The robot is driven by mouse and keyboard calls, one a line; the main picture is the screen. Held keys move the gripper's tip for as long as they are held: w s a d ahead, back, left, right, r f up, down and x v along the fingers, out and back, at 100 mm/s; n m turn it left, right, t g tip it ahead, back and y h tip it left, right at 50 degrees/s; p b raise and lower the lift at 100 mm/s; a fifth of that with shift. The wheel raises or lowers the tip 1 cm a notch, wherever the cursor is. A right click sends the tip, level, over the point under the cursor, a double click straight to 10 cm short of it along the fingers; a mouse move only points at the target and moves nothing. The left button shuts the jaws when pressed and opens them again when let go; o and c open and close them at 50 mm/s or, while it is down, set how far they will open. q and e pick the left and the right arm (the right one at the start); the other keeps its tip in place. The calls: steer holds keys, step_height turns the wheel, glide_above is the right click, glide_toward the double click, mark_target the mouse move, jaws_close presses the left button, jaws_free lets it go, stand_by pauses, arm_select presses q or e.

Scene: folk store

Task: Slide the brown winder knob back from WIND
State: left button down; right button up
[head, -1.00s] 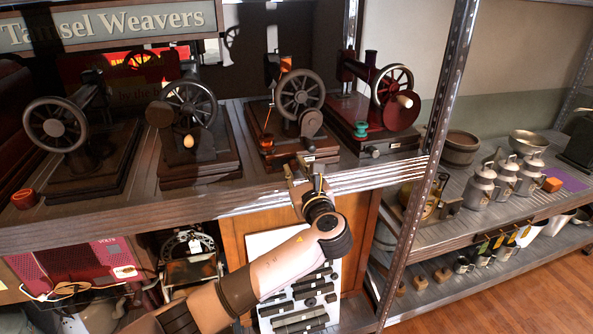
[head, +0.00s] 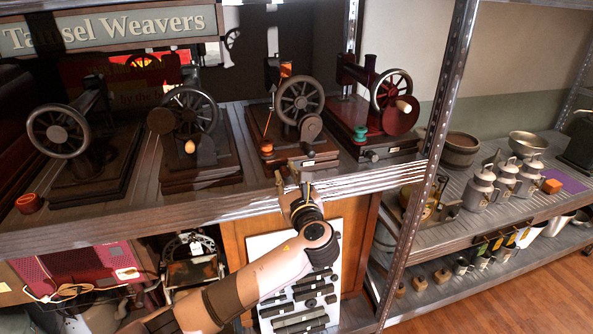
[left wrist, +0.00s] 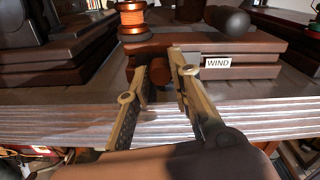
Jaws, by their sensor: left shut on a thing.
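The third sewing machine from the left has a dark spoked wheel (head: 299,97) and a wooden base with an orange spool. My left gripper (head: 288,172) is at the front edge of this base. In the left wrist view, the brown winder knob (left wrist: 149,50) shows below the orange spool (left wrist: 132,18), at the tips of my left gripper (left wrist: 160,62). The fingers are shut on the knob and partly hide it. The white WIND label (left wrist: 218,62) is on the base front, to the right of the fingers. My right gripper is out of view.
Two dark machines with wheels (head: 60,131) stand to the left, and a red machine (head: 392,91) stands close on the right. The metal shelf edge (head: 140,225) runs just below the gripper. An upright post (head: 443,110) stands farther right.

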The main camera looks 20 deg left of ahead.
arm_select(q)
steer(key=shift+s+a, duration=0.4)
steer(key=shift+a, duration=0.2)
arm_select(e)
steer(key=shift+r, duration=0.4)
arm_select(q)
steer(key=c, duration=1.8)
jaws_free()
steer(key=shift+f, duration=0.1)
steer(key=shift+c, duration=0.2)
steer(key=o, duration=0.4)
steer(key=shift+s+a, duration=0.1)
steer(key=shift+a, duration=0.1)
steer(key=shift+d, duration=0.1)
steer(key=v, duration=1.2)
